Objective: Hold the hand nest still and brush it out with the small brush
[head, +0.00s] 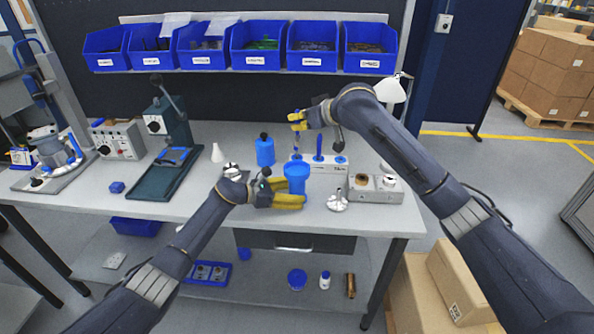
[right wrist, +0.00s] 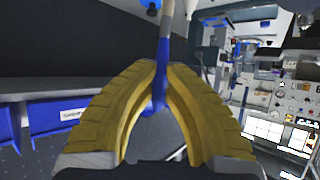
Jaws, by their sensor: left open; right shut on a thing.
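A blue cup-shaped piece (head: 297,172), which looks like the hand nest, stands upright near the front of the bench. My left gripper (head: 302,200) is open low at its near side, with yellow fingers by its lower part; I cannot tell whether they touch it. My right gripper (head: 298,121) is above and behind the cup, shut on the small brush (head: 296,139), which hangs down from the fingers. In the right wrist view the brush's blue part (right wrist: 159,92) is between the yellow fingers. The brush's tip is not clear.
A white rack (head: 338,169) with blue-handled tools stands just behind the cup. A blue bottle (head: 265,152) is to its left. A silver part (head: 337,202) and a grey block (head: 375,190) are to its right. Blue bins (head: 258,60) hang above. The bench's front edge is close.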

